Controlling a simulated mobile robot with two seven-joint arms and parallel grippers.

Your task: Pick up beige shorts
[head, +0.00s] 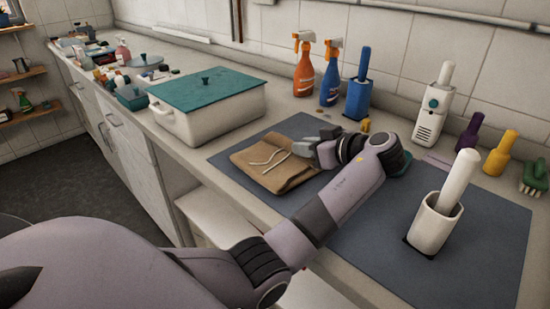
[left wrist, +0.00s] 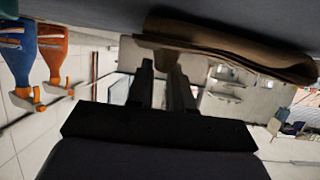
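The beige shorts (head: 250,160) lie folded and flat on the dark grey mat, brownish, with a pale drawstring across them. My left gripper (head: 303,151) is low over the mat at the shorts' right edge, its fingers pointing left towards them. In the left wrist view, which is upside down, the shorts (left wrist: 235,50) show just beyond the fingertips. Whether a fingertip touches the cloth is unclear. My right gripper is not in view.
A white box with a teal lid (head: 208,90) stands left of the shorts. Orange (head: 304,70) and blue (head: 331,75) spray bottles stand behind. A white holder with a brush (head: 434,220) stands on the mat (head: 390,250) at right. Several bottles line the wall.

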